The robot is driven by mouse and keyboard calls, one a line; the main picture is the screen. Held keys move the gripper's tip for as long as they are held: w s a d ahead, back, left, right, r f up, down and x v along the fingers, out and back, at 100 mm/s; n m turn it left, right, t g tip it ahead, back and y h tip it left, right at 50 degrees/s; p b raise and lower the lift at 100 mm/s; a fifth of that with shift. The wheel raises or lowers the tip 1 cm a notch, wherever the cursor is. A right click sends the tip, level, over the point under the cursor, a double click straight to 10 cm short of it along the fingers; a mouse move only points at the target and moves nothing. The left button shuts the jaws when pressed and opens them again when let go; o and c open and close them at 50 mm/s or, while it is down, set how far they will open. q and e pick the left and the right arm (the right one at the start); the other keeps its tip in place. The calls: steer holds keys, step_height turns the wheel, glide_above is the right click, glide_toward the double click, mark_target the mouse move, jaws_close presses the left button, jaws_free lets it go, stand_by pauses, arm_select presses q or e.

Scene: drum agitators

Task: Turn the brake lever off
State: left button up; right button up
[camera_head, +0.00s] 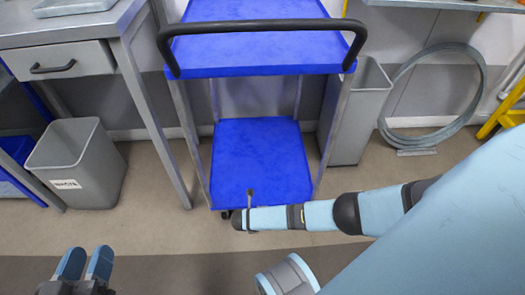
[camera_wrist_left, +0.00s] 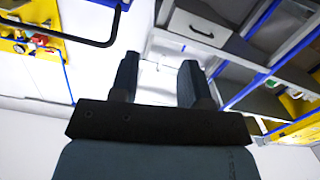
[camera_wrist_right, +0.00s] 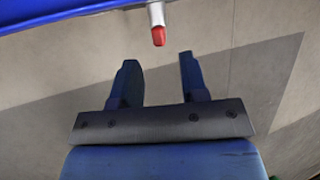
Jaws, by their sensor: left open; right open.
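The brake lever (camera_wrist_right: 157,22) shows in the right wrist view as a short pale metal rod with a red tip, below the edge of a blue shelf. My right gripper (camera_wrist_right: 158,62) is open and empty. Its two fingers point at the lever, and the red tip is ahead of the gap, not between the fingers. My left gripper (camera_head: 87,258) is open and empty at the lower left, away from the cart.
The cart has a black handle (camera_head: 262,26) above its top shelf. A grey bin (camera_head: 80,165) and a workbench with a drawer (camera_head: 58,62) stand to the left. Another grey bin (camera_head: 358,115) and a coiled hose (camera_head: 470,95) are to the right. The front floor is clear.

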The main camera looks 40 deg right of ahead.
steer(key=b+x, duration=0.3)
steer(key=x, duration=0.3)
steer(key=shift+d+f, duration=0.1)
steer(key=shift+f, duration=0.2)
steer(key=shift+w+d+f+b, duration=0.15)
steer(key=shift+d+f+b, duration=0.15)
steer(key=shift+b, duration=0.2)
arm_select(q)
steer(key=m, duration=0.1)
steer(key=w+a+m+t, duration=0.1)
steer(key=w+m+h, duration=0.1)
steer(key=shift+w+a+r+t, duration=0.2)
steer(key=shift+a+r+t, duration=0.05)
steer(key=shift+r+t, duration=0.15)
arm_select(e)
jaws_close()
arm_select(q)
steer(key=shift+r, duration=0.1)
